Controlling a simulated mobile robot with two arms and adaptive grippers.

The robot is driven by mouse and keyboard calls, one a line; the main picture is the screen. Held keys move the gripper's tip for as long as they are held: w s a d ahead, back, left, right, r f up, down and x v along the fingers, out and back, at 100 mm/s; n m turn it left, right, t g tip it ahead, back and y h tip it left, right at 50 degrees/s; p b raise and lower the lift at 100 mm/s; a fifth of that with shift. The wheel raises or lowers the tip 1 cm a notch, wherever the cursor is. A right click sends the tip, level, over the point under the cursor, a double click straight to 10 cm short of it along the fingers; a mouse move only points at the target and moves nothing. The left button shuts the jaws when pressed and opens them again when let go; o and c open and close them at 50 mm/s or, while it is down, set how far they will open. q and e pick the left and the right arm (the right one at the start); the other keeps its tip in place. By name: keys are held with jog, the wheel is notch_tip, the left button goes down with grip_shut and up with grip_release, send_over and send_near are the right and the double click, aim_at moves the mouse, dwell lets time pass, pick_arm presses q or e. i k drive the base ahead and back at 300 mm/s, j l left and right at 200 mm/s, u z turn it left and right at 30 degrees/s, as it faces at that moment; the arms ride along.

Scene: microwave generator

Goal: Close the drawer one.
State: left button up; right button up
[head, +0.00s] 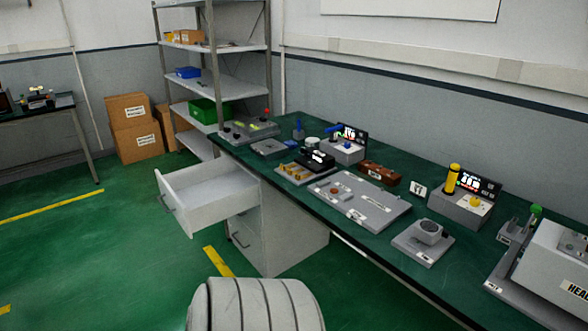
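The top drawer (203,196) of the white cabinet (291,232) under the green workbench is pulled out to the left. Its inside looks empty. A dark handle (167,196) is on its front panel. A lower drawer (246,236) below it, also with a handle, looks shut. I see no label on the drawers telling which is drawer one. Neither of my grippers is in view.
The green workbench (343,236) carries several grey devices, including a flat plate (372,214) and a box with a yellow cylinder (461,208). A metal shelf (232,88) and cardboard boxes (129,112) stand behind. The green floor (110,240) left of the drawer is clear.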

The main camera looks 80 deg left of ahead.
aim_at(200, 196)
jog(key=u, duration=3.15)
jog(key=i+u, duration=0.15)
